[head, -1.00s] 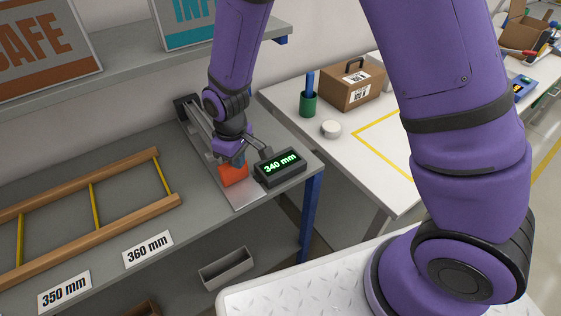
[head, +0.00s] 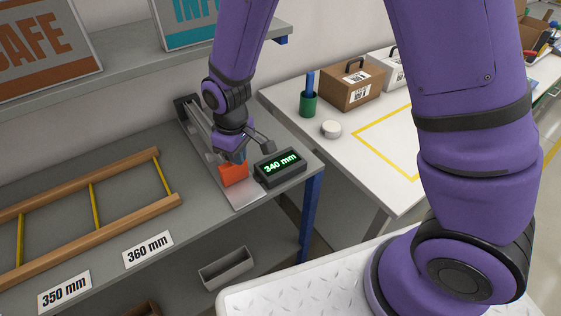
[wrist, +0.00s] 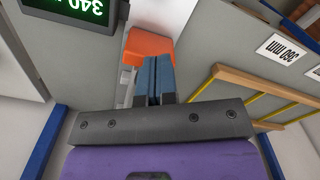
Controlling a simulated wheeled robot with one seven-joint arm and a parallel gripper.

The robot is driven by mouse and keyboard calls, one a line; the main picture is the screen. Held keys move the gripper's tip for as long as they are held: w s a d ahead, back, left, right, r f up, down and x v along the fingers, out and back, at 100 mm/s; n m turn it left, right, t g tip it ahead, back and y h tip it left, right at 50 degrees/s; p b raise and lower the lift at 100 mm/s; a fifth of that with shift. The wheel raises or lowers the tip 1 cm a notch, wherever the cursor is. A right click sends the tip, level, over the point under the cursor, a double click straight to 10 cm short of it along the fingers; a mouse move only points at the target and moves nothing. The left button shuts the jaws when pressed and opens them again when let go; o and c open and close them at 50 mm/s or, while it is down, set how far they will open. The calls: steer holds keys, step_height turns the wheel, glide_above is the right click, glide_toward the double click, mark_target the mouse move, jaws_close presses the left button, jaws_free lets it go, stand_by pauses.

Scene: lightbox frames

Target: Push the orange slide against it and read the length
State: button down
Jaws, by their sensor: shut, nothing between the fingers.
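The orange slide (head: 234,174) sits on the grey measuring rail (head: 243,196) at the right end of the grey bench. It also shows in the wrist view (wrist: 149,45), just past my fingertips. My gripper (wrist: 153,75) is shut and empty, its blue fingers close together at the slide; I cannot tell whether they touch it. In the head view my gripper (head: 238,157) is just behind and above the slide, partly hiding the rail. The dark display box (head: 280,168) beside the slide reads 340 mm in green; part of it shows in the wrist view (wrist: 62,12).
A wooden frame with yellow rungs (head: 94,204) lies on the bench at left. Labels 350 mm (head: 65,292) and 360 mm (head: 148,249) are on the front edge. A grey bin (head: 226,268) is below. A white table (head: 374,140) stands at right with boxes and a green cup.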

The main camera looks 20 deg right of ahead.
steer(key=shift+r, duration=2.25)
steer(key=s+d+r+m+t, duration=0.1)
steer(key=s+d+r+m, duration=0.1)
steer(key=d+r, duration=0.6)
steer(key=s+d+r+m+t, duration=0.2)
steer(key=d+r, duration=0.4)
steer(key=r, duration=0.4)
steer(key=s+d+r+m+t, duration=0.1)
steer(key=s+d+r+m, duration=0.1)
steer(key=s+d+r, duration=0.2)
steer(key=s+d+r+m+t, duration=0.1)
steer(key=s+d+r+m, duration=0.2)
steer(key=s+d, duration=0.3)
steer(key=s+r, duration=0.1)
steer(key=s, duration=0.3)
steer(key=shift+s+d, duration=0.25)
steer(key=shift+d, duration=0.05)
